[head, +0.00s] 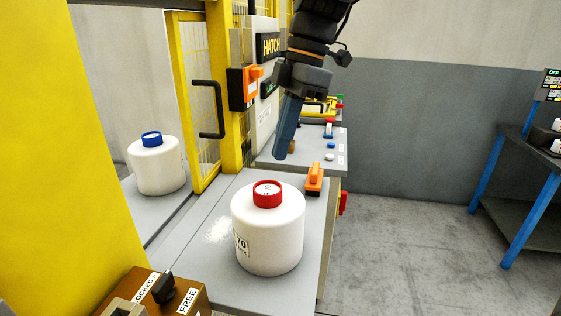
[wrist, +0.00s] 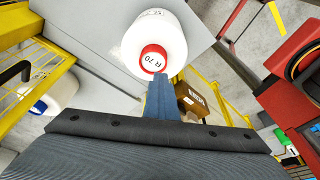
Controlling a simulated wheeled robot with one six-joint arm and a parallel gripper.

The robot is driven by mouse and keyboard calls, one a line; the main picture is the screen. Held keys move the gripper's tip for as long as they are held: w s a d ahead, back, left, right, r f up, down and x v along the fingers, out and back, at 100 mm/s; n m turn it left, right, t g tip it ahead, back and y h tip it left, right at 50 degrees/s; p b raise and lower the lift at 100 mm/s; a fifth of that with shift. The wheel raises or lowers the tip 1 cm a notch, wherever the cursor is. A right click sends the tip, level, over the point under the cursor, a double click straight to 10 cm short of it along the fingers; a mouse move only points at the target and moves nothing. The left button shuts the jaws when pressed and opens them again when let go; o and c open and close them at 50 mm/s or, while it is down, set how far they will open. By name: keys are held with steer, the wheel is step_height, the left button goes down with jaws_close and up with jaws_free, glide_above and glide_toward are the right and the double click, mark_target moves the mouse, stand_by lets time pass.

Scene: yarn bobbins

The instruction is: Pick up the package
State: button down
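A white package with a red cap (head: 268,235) stands upright on the grey bench in front of me. It also shows in the wrist view (wrist: 158,28), where its cap reads R 70. My gripper (head: 280,157) hangs above and behind it, pointing down. Its blue fingers appear together as one narrow shape, so it looks shut and empty. I see no contact with the package in the head view. A second white package with a blue cap (head: 156,167) stands to the left.
A yellow mesh door with a black handle (head: 208,108) stands open at the left. An orange device (head: 314,180) sits at the bench's far edge. A brown switch box (head: 182,299) is at the front left. A blue-legged rack (head: 490,165) stands at the right beyond clear floor.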

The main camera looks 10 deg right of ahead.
steer(key=shift+r, duration=0.45)
steer(key=c, duration=2.5)
jaws_free()
steer(key=o, duration=2)
